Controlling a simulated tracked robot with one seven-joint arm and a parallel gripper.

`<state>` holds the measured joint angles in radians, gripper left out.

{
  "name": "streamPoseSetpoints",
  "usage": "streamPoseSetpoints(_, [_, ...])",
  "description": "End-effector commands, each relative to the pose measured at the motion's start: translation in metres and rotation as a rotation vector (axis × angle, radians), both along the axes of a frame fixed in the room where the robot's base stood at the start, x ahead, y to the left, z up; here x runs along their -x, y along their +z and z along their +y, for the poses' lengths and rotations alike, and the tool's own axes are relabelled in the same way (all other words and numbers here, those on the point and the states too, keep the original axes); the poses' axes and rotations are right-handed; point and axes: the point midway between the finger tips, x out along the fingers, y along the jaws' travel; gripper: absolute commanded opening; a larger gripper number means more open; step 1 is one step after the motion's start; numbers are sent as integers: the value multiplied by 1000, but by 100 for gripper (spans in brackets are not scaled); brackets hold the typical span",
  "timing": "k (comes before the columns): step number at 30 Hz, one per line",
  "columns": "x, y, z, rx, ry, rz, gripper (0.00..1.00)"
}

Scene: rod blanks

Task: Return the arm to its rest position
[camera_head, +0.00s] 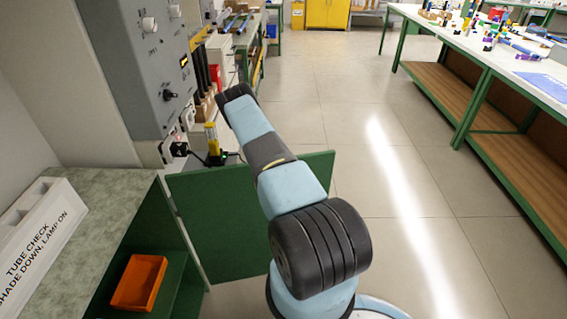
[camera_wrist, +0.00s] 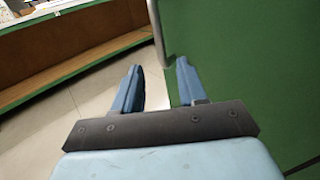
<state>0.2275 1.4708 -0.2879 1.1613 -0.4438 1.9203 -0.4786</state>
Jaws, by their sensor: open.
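My gripper shows in the wrist view (camera_wrist: 158,85), with two blue fingers apart and nothing between them. Beyond the fingers are the pale floor and a green panel (camera_wrist: 230,60) on the right. In the head view my light-blue and black arm reaches up and away from the lower middle, toward the grey machine (camera_head: 152,60) on the left. The far end of the arm is beside the machine, and the gripper's fingers cannot be made out there.
A green panel (camera_head: 240,215) stands below and beside my arm. A bench with a white labelled block (camera_head: 38,235) and an orange tray (camera_head: 139,283) is at left. A long table (camera_head: 500,60) with small items is at right. Open floor (camera_head: 385,160) lies between.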

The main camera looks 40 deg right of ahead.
Motion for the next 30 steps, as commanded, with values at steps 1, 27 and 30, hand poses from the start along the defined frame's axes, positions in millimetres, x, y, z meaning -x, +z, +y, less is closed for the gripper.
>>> streamPoseSetpoints(1, [0,0,0,0,0,0,41])
streamPoseSetpoints(27, [-35,147,36,1,-2,-354,41])
streamPoseSetpoints(30, [-37,174,45,-2,-2,-422,41])
